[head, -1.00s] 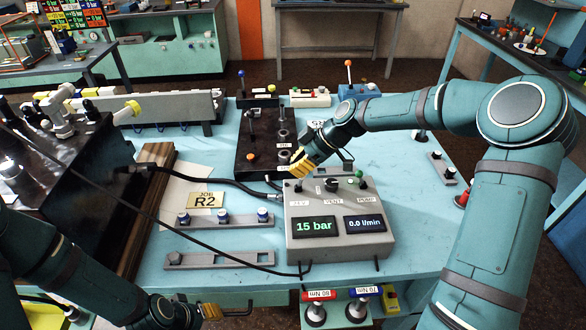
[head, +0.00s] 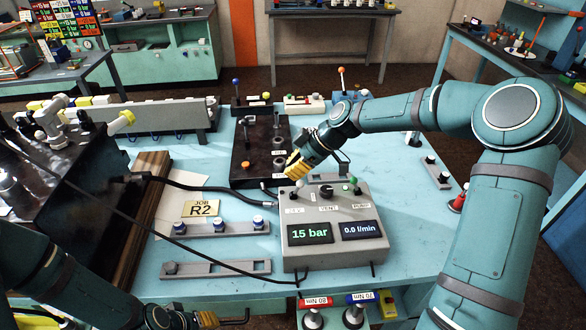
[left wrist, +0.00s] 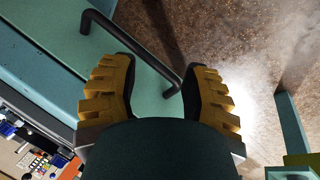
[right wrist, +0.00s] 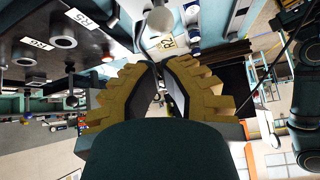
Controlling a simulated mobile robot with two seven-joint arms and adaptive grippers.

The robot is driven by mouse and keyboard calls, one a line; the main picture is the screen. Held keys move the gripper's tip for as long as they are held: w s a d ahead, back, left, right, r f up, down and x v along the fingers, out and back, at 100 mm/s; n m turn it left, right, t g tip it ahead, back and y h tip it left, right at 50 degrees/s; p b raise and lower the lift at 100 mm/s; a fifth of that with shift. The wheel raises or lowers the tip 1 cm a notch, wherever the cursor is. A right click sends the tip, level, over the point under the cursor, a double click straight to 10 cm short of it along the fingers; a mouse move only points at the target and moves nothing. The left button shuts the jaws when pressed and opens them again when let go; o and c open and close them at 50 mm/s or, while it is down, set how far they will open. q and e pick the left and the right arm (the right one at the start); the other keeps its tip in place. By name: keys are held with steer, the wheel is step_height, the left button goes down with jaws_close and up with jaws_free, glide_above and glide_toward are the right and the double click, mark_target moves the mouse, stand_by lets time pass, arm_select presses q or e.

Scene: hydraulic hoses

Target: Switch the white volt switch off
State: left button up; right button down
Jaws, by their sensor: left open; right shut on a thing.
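The white volt switch (head: 299,183) is a small white-tipped lever at the left of the grey control box's top, above its volt label. The box (head: 330,262) reads 15 bar and 0.0 l/min. My right gripper (head: 289,174) reaches down from behind onto the lever, its yellow fingers shut on it; the exact grip is partly hidden. In the right wrist view the fingertips (right wrist: 157,64) nearly meet, with a white round tip (right wrist: 160,20) just beyond them. My left gripper (left wrist: 160,70) is open and empty beside a dark bar handle (left wrist: 140,45); it shows low in the head view (head: 207,319).
A black vent knob (head: 326,191) and a green-tipped pump lever (head: 353,182) stand beside the switch. A black block (head: 245,172) with fittings lies behind the box. A black hose (head: 215,188) runs in from the left. Bare blue table (head: 410,235) lies right of the box.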

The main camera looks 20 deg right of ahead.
steer(key=shift+a, duration=0.1)
steer(key=w+a+r+v, duration=0.1)
steer(key=v, duration=0.8)
steer(key=shift+d+r, duration=0.15)
steer(key=shift+r, duration=0.05)
stand_by(0.6)
